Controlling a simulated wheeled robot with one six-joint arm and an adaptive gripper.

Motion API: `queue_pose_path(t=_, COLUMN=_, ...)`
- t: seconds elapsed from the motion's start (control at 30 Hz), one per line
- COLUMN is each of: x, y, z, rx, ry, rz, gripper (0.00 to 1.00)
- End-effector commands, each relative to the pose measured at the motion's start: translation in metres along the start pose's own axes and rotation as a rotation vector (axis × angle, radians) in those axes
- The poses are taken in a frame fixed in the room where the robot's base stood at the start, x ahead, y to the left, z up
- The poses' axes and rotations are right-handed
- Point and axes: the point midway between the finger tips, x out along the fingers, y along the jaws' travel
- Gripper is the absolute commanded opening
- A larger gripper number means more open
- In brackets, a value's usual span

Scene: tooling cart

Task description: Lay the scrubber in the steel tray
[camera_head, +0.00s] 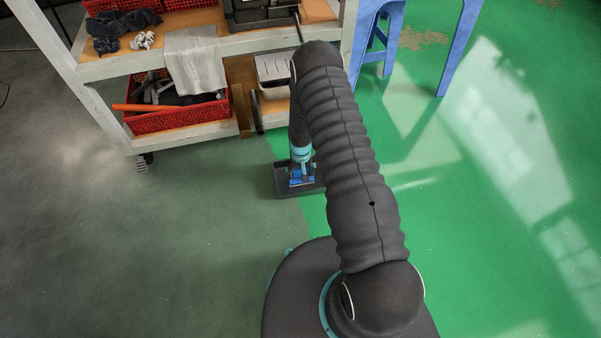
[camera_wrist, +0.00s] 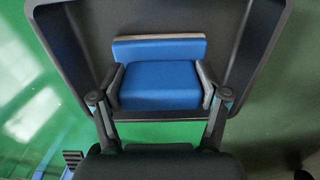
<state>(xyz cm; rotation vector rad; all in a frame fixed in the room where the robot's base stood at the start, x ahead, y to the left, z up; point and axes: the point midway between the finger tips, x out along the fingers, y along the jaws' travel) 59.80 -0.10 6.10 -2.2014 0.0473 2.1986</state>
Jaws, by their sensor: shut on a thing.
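The blue scrubber (camera_wrist: 160,85) is between the two fingers of my gripper (camera_wrist: 160,103) in the wrist view. The fingers are shut on its sides. It has a flat blue block and a raised blue back part with a pale edge. In the head view the scrubber (camera_head: 300,180) shows as a small blue patch below my gripper (camera_head: 301,170). A dark tray (camera_head: 284,190) with raised, sloping walls is under it. The tray wall (camera_wrist: 262,45) also shows in the wrist view. I cannot tell whether the scrubber touches the tray floor.
A cart with a lower shelf (camera_head: 185,142) stands at the upper left. A grey cloth (camera_head: 195,62) hangs from the shelf above. A blue stool (camera_head: 455,45) stands at upper right.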

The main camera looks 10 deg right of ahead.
Motion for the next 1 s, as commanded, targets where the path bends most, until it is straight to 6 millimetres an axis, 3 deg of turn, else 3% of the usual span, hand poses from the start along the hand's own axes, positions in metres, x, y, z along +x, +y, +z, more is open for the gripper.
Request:
queue_pose_path(t=0.23, x=0.004, y=0.000, z=0.000, rx=0.000, ry=0.000, rz=0.000, gripper=0.37)
queue_pose_path(t=0.27, x=0.003, y=0.000, z=0.000, rx=0.000, ry=-0.001, rz=0.000, gripper=0.82)
queue_pose_path(t=0.33, x=0.002, y=0.000, z=0.000, rx=0.000, ry=-0.001, rz=0.000, gripper=0.99)
queue_pose_path(t=0.77, x=-0.002, y=0.000, z=0.000, rx=0.000, ry=-0.001, rz=0.000, gripper=1.00)
queue_pose_path(t=1.0, x=-0.037, y=0.000, z=-0.001, rx=0.000, ry=0.001, rz=0.000, gripper=1.00)
